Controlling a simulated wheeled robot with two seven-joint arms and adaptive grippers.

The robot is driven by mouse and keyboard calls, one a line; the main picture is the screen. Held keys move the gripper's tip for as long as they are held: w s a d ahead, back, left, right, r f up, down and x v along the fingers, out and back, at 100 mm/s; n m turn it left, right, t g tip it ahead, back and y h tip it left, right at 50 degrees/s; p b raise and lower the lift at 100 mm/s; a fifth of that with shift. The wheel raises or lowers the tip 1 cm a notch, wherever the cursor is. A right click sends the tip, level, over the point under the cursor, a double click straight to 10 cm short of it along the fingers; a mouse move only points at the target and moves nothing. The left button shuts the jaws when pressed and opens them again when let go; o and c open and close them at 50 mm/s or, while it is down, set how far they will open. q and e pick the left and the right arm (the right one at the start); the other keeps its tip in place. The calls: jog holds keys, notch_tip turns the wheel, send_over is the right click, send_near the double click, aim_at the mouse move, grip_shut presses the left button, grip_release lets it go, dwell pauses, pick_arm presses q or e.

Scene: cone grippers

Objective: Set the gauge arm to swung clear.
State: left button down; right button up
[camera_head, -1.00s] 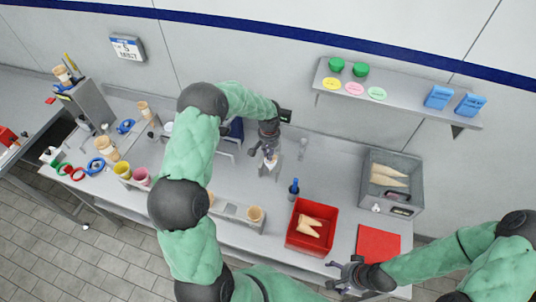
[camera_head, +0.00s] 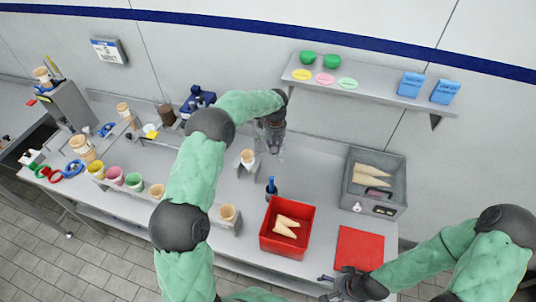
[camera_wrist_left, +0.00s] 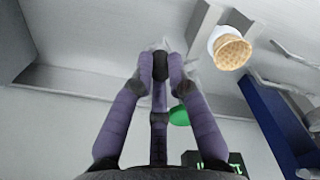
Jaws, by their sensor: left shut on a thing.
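My left gripper (camera_head: 275,146) is to the right of a small pale stand (camera_head: 247,172) that has a cone (camera_head: 247,156) upright in it. In the left wrist view, its purple fingers (camera_wrist_left: 160,62) come together on something small that they largely hide. I take it to be the gauge arm, but its angle does not show clearly. The cone in its white holder (camera_wrist_left: 230,48) also shows in the wrist view, apart from the fingers on the upper right. My right gripper (camera_head: 326,286) is near the front edge by the red mat (camera_head: 360,248), and looks open and empty.
A grey bin (camera_head: 350,197) is at the right. A wall shelf (camera_head: 385,98) hangs behind. Cups and tools crowd the left; bare counter lies right of the stand.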

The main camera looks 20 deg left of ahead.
pick_arm(q)
jog(key=shift+w+d+r+n, duration=0.1)
jog(key=shift+w+d+n, duration=0.1)
jog(key=shift+w+n, duration=0.3)
jog(key=shift+s, duration=0.1)
jog(key=c, duration=1.2)
grip_release()
jog(key=shift+a, duration=0.1)
notch_tip(320, 180, up, 12)
